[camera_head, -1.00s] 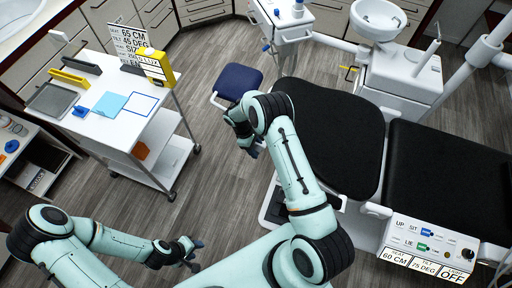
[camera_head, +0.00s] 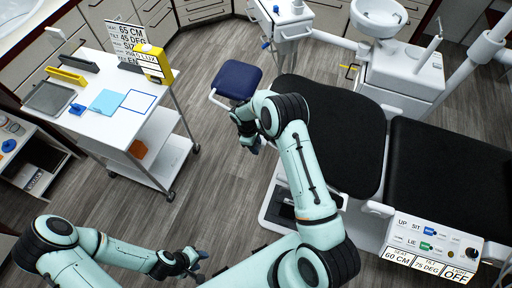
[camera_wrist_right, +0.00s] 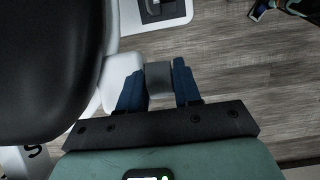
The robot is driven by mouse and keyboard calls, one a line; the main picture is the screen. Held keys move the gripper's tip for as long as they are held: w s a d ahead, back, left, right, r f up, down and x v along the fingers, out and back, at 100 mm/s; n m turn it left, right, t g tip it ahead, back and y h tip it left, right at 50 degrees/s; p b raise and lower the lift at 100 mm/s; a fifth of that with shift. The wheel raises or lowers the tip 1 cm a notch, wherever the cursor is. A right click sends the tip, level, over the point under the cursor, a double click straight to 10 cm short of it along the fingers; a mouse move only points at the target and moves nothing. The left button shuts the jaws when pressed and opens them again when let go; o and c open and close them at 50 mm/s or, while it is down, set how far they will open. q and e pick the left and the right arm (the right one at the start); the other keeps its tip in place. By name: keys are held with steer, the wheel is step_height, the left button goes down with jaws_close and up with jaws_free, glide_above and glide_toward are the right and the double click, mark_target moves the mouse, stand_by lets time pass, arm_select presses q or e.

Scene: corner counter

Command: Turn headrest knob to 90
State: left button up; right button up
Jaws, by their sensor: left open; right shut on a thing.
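In the right wrist view, a grey piece that looks like the headrest knob (camera_wrist_right: 159,76) sits between the two blue fingers of my right gripper (camera_wrist_right: 159,86). The gripper is shut on it. The knob is beside a white bracket and the black cushion (camera_wrist_right: 45,65). Its angle cannot be read. In the head view my right gripper (camera_head: 251,146) is at the left of the black chair cushion (camera_head: 335,125), and the knob is hidden there. My left gripper (camera_head: 197,264) is open and empty over the floor at the bottom.
A control panel (camera_head: 435,238) with labelled switches and a dark dial is at the lower right. A blue stool (camera_head: 237,81) stands just behind my right gripper. A white cart (camera_head: 118,128) with trays and a yellow box is at the left. The floor between is clear.

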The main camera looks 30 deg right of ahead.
steer(key=shift+w, duration=0.1)
steer(key=o, duration=1)
steer(key=shift+c, duration=0.2)
steer(key=v, duration=1.3)
steer(key=shift+r, duration=0.15)
steer(key=shift+a, duration=0.1)
